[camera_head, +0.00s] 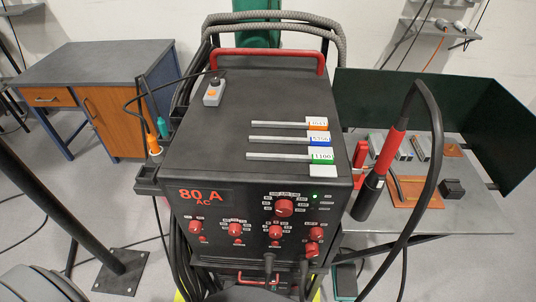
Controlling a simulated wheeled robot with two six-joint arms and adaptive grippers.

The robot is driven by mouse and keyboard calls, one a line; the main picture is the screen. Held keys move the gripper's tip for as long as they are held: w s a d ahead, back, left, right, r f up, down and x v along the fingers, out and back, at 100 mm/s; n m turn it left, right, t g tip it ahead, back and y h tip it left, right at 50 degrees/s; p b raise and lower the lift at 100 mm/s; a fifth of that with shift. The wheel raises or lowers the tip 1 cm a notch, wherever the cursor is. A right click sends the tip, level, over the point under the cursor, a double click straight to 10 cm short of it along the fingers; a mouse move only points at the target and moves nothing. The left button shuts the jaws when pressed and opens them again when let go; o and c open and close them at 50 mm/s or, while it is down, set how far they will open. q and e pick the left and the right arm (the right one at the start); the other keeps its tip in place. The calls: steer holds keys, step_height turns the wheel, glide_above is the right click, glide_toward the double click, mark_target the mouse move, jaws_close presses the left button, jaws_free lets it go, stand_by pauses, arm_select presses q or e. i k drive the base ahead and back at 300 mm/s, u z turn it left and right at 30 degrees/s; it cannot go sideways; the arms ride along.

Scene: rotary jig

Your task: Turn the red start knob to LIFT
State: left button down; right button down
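A black welding machine (225,140) stands in the middle, its front panel facing me. The panel carries several red knobs: a large knob (284,207) at the upper right, and a row below with a far left knob (195,227), a second knob (235,230), a third knob (275,232) and a right knob (315,233). Smaller red knobs sit under these. Small labels surround the knobs, too small to read, so I cannot tell which is the start knob or where LIFT is. A green light (314,196) glows on the panel. Neither gripper is in view.
Three labelled rods, one marked by an orange tag (318,124), and a grey control box (214,92) lie on top. A torch with a red grip (389,151) and looping black cable stands at the right. Cables plug in below the knobs. A metal worktable (465,212) stands right.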

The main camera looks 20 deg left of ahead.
mark_target(317, 233)
steer(key=u, duration=1.3)
steer(key=k, duration=1.05)
steer(key=z, duration=1.95)
